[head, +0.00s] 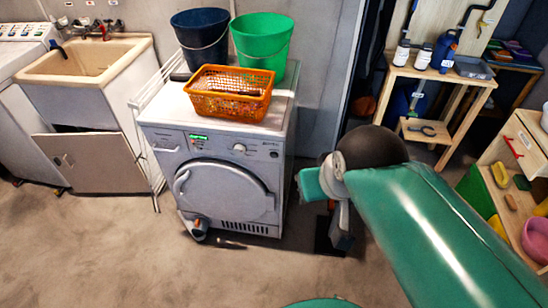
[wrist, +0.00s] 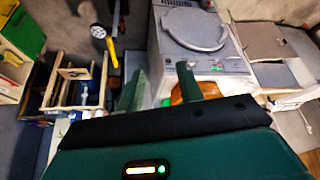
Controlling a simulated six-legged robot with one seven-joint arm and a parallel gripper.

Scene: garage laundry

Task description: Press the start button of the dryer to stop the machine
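The dryer (head: 225,185) is a white front-loading machine in the middle of the head view, with a round door. Its control panel has a lit green display (head: 199,138), a round knob (head: 239,148) and a small dark button-like mark (head: 273,154) at the right. I cannot read which control is the start button. The wrist view shows the dryer (wrist: 194,30) upside down, its panel partly behind a finger. My gripper (wrist: 161,70) is open and empty, its two green fingers apart. It is clear of the panel; my arm is right of the dryer in the head view.
An orange basket (head: 229,104), a dark blue bucket (head: 201,40) and a green bucket (head: 262,45) stand on the dryer. A sink cabinet (head: 90,160) is at the left, with a white rack (head: 150,115) between. Wooden shelves (head: 438,75) stand right. The floor in front is mostly clear.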

